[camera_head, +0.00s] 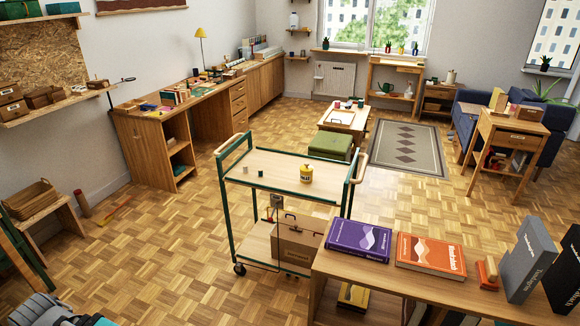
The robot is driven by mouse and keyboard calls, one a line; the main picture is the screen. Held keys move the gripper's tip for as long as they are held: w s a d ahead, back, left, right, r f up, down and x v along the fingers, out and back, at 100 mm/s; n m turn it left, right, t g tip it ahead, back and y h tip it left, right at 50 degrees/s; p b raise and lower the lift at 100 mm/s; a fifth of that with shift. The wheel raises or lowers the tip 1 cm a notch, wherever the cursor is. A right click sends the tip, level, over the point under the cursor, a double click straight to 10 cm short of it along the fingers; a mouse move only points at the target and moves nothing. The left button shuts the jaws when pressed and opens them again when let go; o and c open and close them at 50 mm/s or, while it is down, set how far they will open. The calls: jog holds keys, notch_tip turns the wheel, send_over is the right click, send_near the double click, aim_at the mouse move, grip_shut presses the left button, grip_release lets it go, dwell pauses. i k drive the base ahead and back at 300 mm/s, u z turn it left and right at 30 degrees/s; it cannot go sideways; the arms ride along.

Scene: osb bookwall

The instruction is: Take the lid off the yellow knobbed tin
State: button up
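The yellow tin (306,174) stands upright on the top shelf of a green-framed trolley (275,178), right of the shelf's middle. It has a dark label band and a small knob on top, and its lid appears to be on. It is small in this view, so the lid's edge is hard to make out. Nothing touches the tin. My gripper's fingers are not visible; only grey and teal parts, perhaps of my arm, show at the bottom left corner.
A brown case (297,243) sits on the lower shelf. A wooden table (340,268) with a purple book (359,240), orange book (430,254) and dark upright books stands in front, right. Parquet floor (150,245) is open left of the trolley.

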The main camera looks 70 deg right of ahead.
aim_at(306, 168)
jog(key=z, duration=0.05)
jog(key=i, duration=2.3)
jog(key=z, duration=2.9)
